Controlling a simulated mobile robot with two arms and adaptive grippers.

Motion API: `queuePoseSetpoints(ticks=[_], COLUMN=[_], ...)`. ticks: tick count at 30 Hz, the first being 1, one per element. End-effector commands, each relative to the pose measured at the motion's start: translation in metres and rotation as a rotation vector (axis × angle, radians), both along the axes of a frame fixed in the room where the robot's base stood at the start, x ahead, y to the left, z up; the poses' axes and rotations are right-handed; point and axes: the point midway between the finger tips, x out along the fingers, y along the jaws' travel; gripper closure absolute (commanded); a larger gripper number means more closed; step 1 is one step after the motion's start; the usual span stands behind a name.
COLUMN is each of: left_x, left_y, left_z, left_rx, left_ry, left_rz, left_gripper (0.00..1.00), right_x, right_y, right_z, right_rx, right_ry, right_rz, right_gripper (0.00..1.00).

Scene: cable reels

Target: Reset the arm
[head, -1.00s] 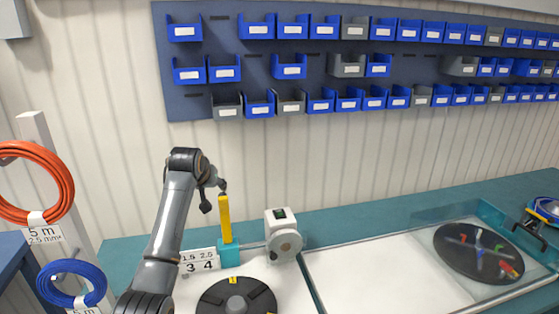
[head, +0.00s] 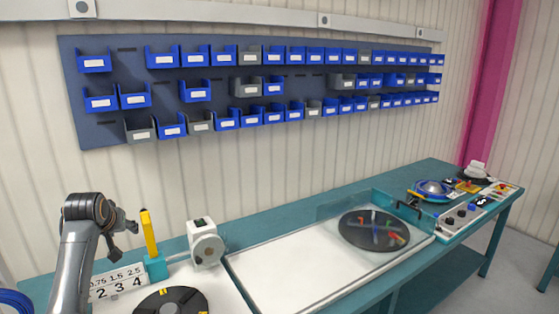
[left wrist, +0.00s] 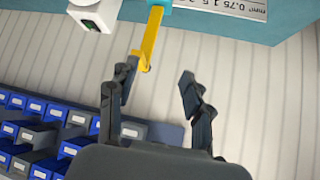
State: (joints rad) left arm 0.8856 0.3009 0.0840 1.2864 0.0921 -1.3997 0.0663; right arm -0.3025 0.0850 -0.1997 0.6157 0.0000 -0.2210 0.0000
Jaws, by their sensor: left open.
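My left arm (head: 80,245) rises at the left of the head view. Its gripper (head: 122,232) is just left of the upright yellow lever (head: 149,232) in the picture, with a gap between them. In the left wrist view the gripper (left wrist: 158,80) has its two dark fingers spread, with nothing between them. The yellow lever (left wrist: 152,40) shows beyond the fingers, nearest the left one. My right gripper is not in view.
A white device (head: 205,245) stands right of the lever, and a numbered label (head: 118,283) left of it. A black disc (head: 172,302) lies in front. A long white tray (head: 285,270) leads to a dark turntable (head: 373,231). Blue and grey bins (head: 195,91) hang on the wall.

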Motion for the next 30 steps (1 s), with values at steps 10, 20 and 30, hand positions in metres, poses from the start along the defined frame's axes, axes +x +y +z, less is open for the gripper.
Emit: queuePoseSetpoints(ticks=[10,20,30], left_x=[-0.029,-0.096,-0.276], left_y=[-0.023,-0.067,-0.154], left_z=[-0.055,-0.14,-0.243], left_rx=[0.04,0.091,0.098], left_ry=[0.064,0.166,0.347], left_rz=[-0.044,-0.13,-0.308], left_gripper=[0.5,0.5,0.5], right_x=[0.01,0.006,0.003], right_y=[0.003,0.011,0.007], right_z=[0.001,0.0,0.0], right_rx=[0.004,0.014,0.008], right_ry=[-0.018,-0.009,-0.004], right_rz=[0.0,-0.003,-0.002], right_gripper=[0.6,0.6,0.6])
